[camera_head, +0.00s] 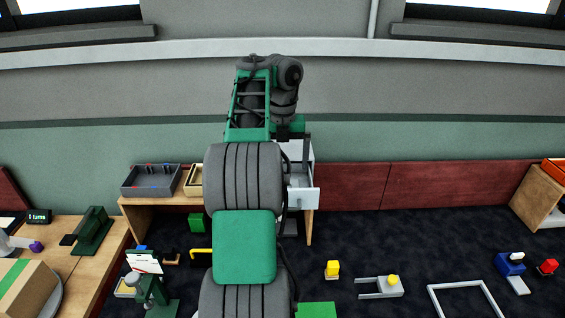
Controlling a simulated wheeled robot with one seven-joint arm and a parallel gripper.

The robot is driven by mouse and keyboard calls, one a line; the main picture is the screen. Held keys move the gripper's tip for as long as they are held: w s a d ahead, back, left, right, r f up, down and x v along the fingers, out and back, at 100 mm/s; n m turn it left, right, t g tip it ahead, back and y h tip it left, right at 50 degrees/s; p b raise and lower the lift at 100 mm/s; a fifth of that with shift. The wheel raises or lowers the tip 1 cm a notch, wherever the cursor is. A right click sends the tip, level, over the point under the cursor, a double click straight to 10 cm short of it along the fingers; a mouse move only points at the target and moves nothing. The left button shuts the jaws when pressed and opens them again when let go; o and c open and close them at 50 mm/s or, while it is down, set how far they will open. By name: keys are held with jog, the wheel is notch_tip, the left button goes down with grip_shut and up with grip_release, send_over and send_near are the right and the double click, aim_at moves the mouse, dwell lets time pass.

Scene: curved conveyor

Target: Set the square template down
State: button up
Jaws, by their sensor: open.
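A white square outline (465,286) lies flat on the dark surface at the lower right, cut off by the bottom edge. I cannot tell whether it is the square template or a marking. A grey U-shaped piece (372,293) with a yellow knob (394,281) lies to its left. My arm rises through the middle and bends over at the top. My gripper (296,155) hangs at its far end, open, partly hidden behind my arm, in front of a pale cabinet. I see nothing held in it.
A grey bin (152,180) is on the wooden shelf behind. A carton (28,288) is at left. Dark surface between the pieces is bare.

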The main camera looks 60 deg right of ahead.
jog(key=w+a+r+n+h+p, duration=0.1)
jog(key=w+a+r+n+p, duration=0.1)
jog(key=w+a+r+n, duration=0.55)
jog(key=w+a+f+n+t+h, duration=0.1)
jog(key=w+a+n, duration=0.2)
jog(key=a+n, duration=0.55)
jog(key=w+a+f+n+h, duration=0.1)
jog(key=w+a+n, duration=0.2)
jog(key=a+n, duration=0.55)
jog(key=s+a+f+n+t+y, duration=0.1)
jog(key=a+f+n, duration=0.3)
jog(key=a+n, duration=0.8)
jog(key=s+a+f+n+t+y, duration=0.1)
jog(key=a+f+n+t+y, duration=0.1)
jog(key=a+n, duration=1)
jog(key=shift+s+a+f+t, duration=0.25)
jog(key=shift+f+t, duration=0.25)
jog(key=shift+f, duration=0.35)
jog(key=shift+d, duration=0.1)
